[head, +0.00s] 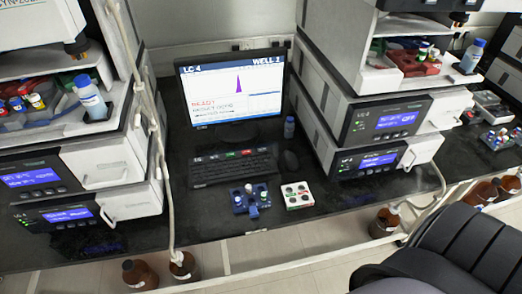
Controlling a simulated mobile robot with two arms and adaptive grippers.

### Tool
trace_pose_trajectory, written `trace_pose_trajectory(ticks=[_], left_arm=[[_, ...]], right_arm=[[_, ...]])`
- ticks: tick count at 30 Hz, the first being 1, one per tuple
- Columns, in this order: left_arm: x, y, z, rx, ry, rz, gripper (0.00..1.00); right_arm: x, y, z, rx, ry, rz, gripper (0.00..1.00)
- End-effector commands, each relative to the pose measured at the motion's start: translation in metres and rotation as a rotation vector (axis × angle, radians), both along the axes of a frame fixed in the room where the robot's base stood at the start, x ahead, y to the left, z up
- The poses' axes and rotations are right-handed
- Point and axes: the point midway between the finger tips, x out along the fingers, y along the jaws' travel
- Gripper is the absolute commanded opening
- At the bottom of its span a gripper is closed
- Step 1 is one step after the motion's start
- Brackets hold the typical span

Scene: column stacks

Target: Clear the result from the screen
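The screen (230,88) stands on the black bench at the middle. It reads "LC 4" at top left and "WELL 1" at top right, and shows a purple peak on a plot, with red text that looks like "READY" and smaller lines below. A dark keyboard (234,168) lies in front of it. Its back row has some light, green and red keys, whose labels are too small to read surely. A dark mouse (290,160) lies to the right of the keyboard. Neither of my grippers is in view.
Instrument stacks with lit blue displays stand left (85,175) and right (380,125). A blue vial rack (246,205) and a white block (297,195) sit before the keyboard. A black ribbed, chair-like object (465,245) fills the lower right.

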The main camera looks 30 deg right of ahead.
Motion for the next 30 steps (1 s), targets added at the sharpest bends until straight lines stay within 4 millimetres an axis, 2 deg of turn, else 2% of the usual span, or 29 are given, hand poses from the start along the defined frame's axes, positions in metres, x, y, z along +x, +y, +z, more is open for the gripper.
trace_pose_trajectory(ticks=[10, 27, 30], left_arm=[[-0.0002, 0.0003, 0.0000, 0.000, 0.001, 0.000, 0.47], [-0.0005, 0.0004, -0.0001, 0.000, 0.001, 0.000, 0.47], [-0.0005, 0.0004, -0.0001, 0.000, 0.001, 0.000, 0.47]], right_arm=[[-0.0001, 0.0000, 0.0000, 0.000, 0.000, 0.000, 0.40], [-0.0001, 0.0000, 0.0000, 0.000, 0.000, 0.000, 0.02], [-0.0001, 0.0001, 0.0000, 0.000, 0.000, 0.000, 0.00]])
